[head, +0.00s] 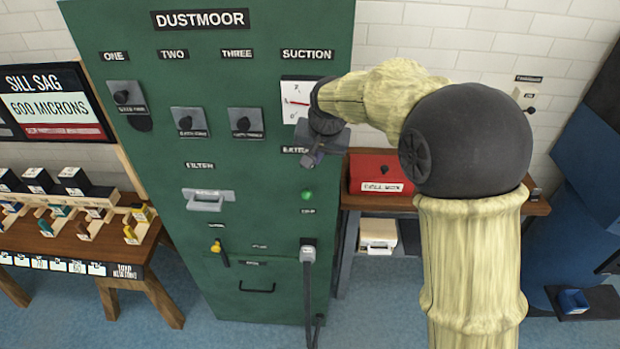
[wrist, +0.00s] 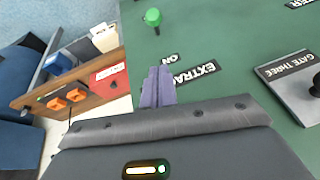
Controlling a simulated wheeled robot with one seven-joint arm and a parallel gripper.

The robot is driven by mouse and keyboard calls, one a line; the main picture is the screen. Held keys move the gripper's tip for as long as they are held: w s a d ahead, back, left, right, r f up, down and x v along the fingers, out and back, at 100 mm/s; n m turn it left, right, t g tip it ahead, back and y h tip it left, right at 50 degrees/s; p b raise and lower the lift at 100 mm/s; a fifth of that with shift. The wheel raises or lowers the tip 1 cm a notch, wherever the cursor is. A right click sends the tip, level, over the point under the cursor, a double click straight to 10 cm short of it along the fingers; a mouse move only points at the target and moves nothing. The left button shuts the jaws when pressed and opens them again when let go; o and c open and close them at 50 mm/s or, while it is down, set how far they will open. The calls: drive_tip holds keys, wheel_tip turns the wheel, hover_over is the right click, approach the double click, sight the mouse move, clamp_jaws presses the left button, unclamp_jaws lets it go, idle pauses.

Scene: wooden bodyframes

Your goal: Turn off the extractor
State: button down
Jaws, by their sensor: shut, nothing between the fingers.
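The tall green DUSTMOOR cabinet (head: 255,100) holds the extractor controls on its right side. The EXTRACTOR label (wrist: 197,73) shows partly in the wrist view, with a small ON label (wrist: 170,59) beside it. A green knob-like lamp (head: 307,195) sits below in the head view; it also shows in the wrist view (wrist: 153,17). My gripper (head: 313,158) is at the panel just by the EXTRACTOR label, partly covering it. Its purple fingers (wrist: 157,88) are shut and empty. I cannot see the extractor switch itself; the fingers may hide it. Contact with the panel cannot be told.
The suction gauge (head: 295,100) is above my gripper. The GATE THREE switch plate (head: 246,122) is to its left. A hose plug (head: 308,254) hangs below the lamp. A red box (head: 378,172) stands on a wooden shelf to the right.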

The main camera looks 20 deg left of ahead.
drive_tip(key=p, duration=0.2)
hover_over(310, 191)
drive_tip(key=w, duration=0.2)
wheel_tip(310, 191, down, 5)
drive_tip(key=f+p, duration=0.1)
drive_tip(key=s+f+p, duration=0.1)
drive_tip(key=f, duration=0.1)
drive_tip(key=shift+s+f, duration=0.15)
drive_tip(key=shift+f, duration=0.1)
drive_tip(key=shift+s+a+f, duration=0.1)
drive_tip(key=shift+s+f, duration=0.3)
drive_tip(key=shift+s, duration=0.05)
drive_tip(key=shift+f, duration=0.1)
drive_tip(key=shift+w, duration=0.15)
drive_tip(key=shift+f, duration=0.1)
